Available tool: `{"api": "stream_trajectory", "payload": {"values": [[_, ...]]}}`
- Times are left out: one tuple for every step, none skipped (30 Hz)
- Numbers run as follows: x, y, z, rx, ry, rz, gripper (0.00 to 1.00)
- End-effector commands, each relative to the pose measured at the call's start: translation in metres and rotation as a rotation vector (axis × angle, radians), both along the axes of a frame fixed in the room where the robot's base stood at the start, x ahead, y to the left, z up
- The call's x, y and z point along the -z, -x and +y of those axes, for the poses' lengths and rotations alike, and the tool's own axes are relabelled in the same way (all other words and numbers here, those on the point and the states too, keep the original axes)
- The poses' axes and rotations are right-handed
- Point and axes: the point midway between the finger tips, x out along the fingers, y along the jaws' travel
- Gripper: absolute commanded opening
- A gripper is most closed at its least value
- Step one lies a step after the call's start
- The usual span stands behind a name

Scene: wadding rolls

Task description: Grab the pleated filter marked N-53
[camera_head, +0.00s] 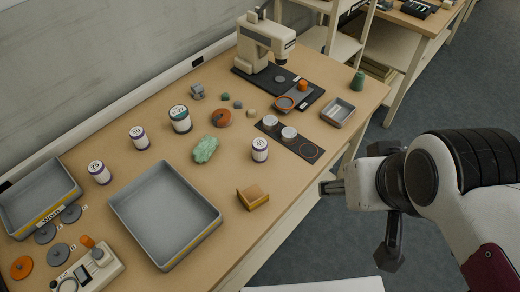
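Several white cylinders with round printed tops stand upright on the wooden table. Purple-banded ones are at the left (99,173), left of centre (139,138) and right of centre (259,150). A wider green-banded one (180,119) stands further back. Two more pale cylinders, front (289,135) and rear (270,122), sit on a dark strip with round spots. The markings are too small to read, so I cannot tell which is N-53. My gripper (326,187) is beyond the table's right edge, apart from all of them. Its fingers are too small to judge.
A large grey tray (117,207) and a yellow-fronted grey bin (10,215) are at left. A green lump (205,150), an orange-brown roll (221,118) and a tan block (253,197) lie mid-table. A cream machine (262,35) stands behind. The front middle is clear.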

Motion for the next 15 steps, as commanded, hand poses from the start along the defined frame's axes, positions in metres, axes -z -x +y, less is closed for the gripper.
{"api": "stream_trajectory", "payload": {"values": [[0.0,0.0,0.0,0.0,0.0,0.0,0.52],[0.0,0.0,0.0,0.0,0.001,-0.001,0.52],[0.0,-0.001,-0.001,0.001,0.003,-0.001,0.52],[0.0,-0.002,-0.001,0.001,0.005,-0.003,0.52],[-0.001,-0.004,-0.002,0.002,0.008,-0.004,0.52],[-0.001,-0.006,-0.004,0.003,0.013,-0.008,0.52],[-0.001,-0.009,-0.005,0.005,0.018,-0.011,0.52],[-0.002,-0.012,-0.007,0.006,0.025,-0.015,0.52],[-0.003,-0.017,-0.01,0.007,0.036,-0.021,0.52],[-0.003,-0.021,-0.013,0.009,0.044,-0.028,0.52],[-0.004,-0.026,-0.016,0.009,0.055,-0.033,0.52],[-0.005,-0.033,-0.02,0.01,0.07,-0.043,0.52],[-0.006,-0.039,-0.023,0.01,0.083,-0.05,0.52],[-0.007,-0.045,-0.027,0.011,0.096,-0.058,0.52],[-0.008,-0.054,-0.032,0.01,0.115,-0.071,0.52]]}}
